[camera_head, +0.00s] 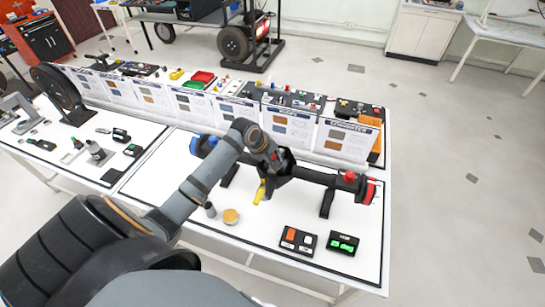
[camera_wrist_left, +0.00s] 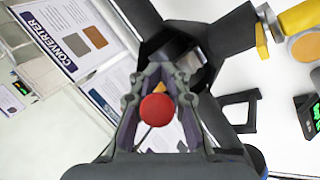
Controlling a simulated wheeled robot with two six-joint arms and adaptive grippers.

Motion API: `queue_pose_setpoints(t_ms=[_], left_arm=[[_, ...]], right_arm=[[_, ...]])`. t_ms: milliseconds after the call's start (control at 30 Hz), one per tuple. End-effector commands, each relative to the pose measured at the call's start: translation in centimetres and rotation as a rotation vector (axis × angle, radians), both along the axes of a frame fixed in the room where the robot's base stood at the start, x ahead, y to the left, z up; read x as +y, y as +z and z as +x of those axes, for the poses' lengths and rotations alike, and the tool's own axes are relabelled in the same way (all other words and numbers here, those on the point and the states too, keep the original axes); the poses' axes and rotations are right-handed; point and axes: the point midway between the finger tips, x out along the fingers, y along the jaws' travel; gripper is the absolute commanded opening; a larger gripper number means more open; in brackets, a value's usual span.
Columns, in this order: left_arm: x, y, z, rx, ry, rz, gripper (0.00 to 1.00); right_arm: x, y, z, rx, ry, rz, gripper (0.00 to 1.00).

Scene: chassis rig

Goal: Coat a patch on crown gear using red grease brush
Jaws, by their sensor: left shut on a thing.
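My left gripper (camera_head: 275,165) is over the middle of a black axle (camera_head: 315,178) on the table. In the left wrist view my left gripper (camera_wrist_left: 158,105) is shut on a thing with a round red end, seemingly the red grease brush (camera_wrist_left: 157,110). The rest of it is mostly hidden. Beyond the fingers is the axle's dark central housing (camera_wrist_left: 185,50). I cannot make out the crown gear clearly, nor whether the brush touches it. My right gripper is not in view.
The axle rests on black stands, with a blue left end (camera_head: 204,145), a red right end (camera_head: 369,191) and a yellow part (camera_head: 259,193) at its middle. In front are a tan-topped round item (camera_head: 231,216) and two black trays (camera_head: 298,240). Printed panels (camera_head: 346,139) stand behind.

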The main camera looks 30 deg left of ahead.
Motion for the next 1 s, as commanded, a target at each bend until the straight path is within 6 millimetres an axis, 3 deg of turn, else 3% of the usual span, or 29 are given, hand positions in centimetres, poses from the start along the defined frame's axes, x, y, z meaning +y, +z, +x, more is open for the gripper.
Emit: queue_pose_setpoints(t_ms=[133, 267, 500, 700, 1000], left_arm=[[-0.1, 0.3, 0.0, 0.001, 0.000, -0.004, 0.00], [0.0, 0.0, 0.0, 0.000, 0.000, -0.002, 0.00], [2.2, 0.2, -0.6, 0.004, 0.001, 0.001, 0.00], [3.7, -0.2, -0.9, 0.001, 0.000, 0.000, 0.00], [4.0, -0.3, -0.5, 0.001, 0.001, -0.002, 0.00]], right_arm=[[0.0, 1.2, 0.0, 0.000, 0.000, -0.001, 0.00], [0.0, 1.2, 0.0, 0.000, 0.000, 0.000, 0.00], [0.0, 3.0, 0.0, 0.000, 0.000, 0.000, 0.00], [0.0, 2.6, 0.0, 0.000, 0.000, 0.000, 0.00], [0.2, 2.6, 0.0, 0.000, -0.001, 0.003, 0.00]])
